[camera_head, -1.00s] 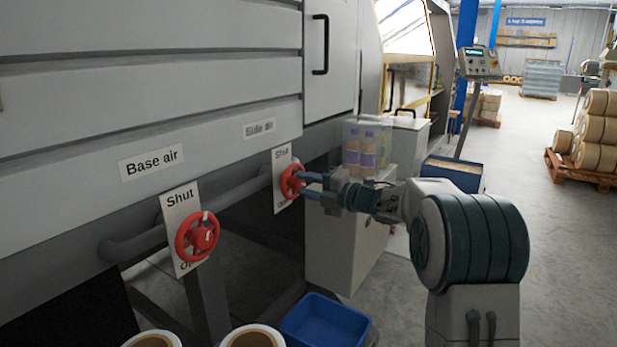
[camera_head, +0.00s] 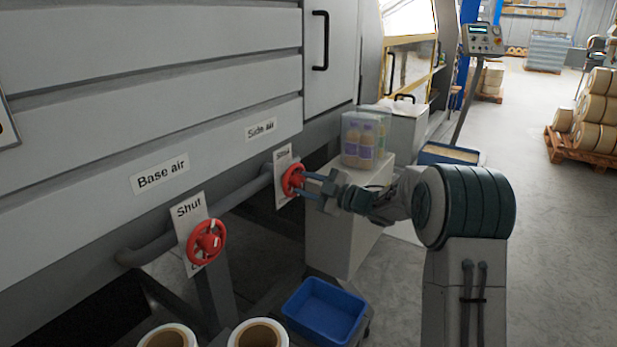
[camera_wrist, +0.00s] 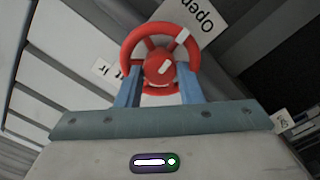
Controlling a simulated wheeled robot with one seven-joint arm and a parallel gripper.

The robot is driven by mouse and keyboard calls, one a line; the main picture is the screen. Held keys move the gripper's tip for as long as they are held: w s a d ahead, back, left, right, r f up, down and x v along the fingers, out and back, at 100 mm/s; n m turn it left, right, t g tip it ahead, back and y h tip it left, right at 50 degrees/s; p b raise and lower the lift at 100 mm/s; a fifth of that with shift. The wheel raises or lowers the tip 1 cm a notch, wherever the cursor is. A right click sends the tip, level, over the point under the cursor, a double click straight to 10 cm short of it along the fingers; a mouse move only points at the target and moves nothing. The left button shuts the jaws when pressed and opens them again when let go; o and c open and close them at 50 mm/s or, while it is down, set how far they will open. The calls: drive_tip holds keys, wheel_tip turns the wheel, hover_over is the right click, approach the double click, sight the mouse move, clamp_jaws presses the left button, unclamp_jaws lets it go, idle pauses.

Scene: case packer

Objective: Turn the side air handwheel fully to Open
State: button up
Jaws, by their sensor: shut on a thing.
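The side air handwheel (camera_head: 292,179) is red and sits under the "Side air" label (camera_head: 261,129) on the grey machine. Its plate (camera_head: 282,157) has "Shut" at the top; the lower part is hidden in the head view. In the wrist view the handwheel (camera_wrist: 160,62) shows spokes, a hub and a white mark on its rim, beside the word "Open" (camera_wrist: 196,20). My gripper (camera_head: 306,183) is shut on the wheel, its two blue fingers (camera_wrist: 160,92) reaching the near part of the rim at both sides.
The base air handwheel (camera_head: 206,241), also red, is to the left with its own "Shut" plate. A blue bin (camera_head: 325,311) and rolls (camera_head: 258,335) are below. A clear box of bottles (camera_head: 364,139) stands on a cabinet behind my gripper.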

drive_tip(key=shift+m+p, duration=0.6)
drive_tip(key=shift+m, duration=0.2)
drive_tip(key=shift+f, duration=0.15)
drive_tip(key=o, duration=1)
drive_tip(key=shift+c, duration=0.2)
drive_tip(key=b+v, duration=0.1)
drive_tip(key=v, duration=1.3)
